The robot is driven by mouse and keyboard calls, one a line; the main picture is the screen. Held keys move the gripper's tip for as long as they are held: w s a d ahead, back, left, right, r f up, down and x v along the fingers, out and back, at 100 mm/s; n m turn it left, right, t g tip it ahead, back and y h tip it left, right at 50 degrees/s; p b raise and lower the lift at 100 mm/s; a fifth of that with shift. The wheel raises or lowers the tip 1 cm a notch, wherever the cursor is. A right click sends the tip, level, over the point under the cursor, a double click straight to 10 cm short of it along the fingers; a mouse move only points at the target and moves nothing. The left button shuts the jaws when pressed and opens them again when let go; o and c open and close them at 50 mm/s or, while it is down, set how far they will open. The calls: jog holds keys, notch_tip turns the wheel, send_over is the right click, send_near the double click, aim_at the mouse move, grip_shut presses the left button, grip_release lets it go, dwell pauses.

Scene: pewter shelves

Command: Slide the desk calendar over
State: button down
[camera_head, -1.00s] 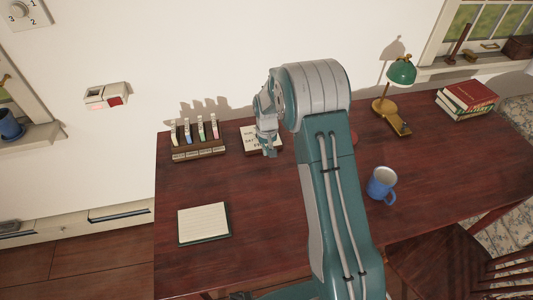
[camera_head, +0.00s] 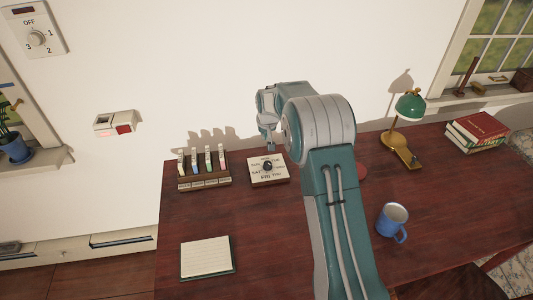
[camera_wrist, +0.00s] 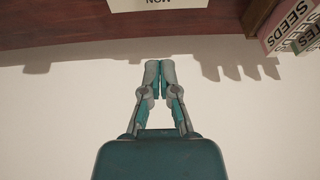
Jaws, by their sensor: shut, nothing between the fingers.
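The desk calendar (camera_head: 257,180) is a pale square block with day lettering around a dark knob. It lies near the back edge of the desk, right of the seed rack. In the wrist view only a lettered edge of the calendar (camera_wrist: 158,3) shows at the top. My gripper (camera_head: 270,148) hangs just behind the calendar, on the wall side. In the wrist view the fingertips of my gripper (camera_wrist: 160,64) are together and empty, with a visible gap to the calendar.
A wooden rack with seed packets (camera_head: 204,182) stands left of the calendar. A notepad (camera_head: 207,257) lies at the front left, a blue mug (camera_head: 391,222) at the right. The green lamp (camera_head: 410,105) and books (camera_head: 477,132) stand farther right. Desk in front of the calendar is clear.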

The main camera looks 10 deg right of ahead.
aim_at(266, 157)
jog(key=x, duration=0.6)
jog(key=s+x, duration=0.1)
jog(key=x, duration=0.2)
jog(key=shift+w+f, duration=0.15)
jog(key=shift+f, duration=0.25)
jog(key=shift+s, duration=1.65)
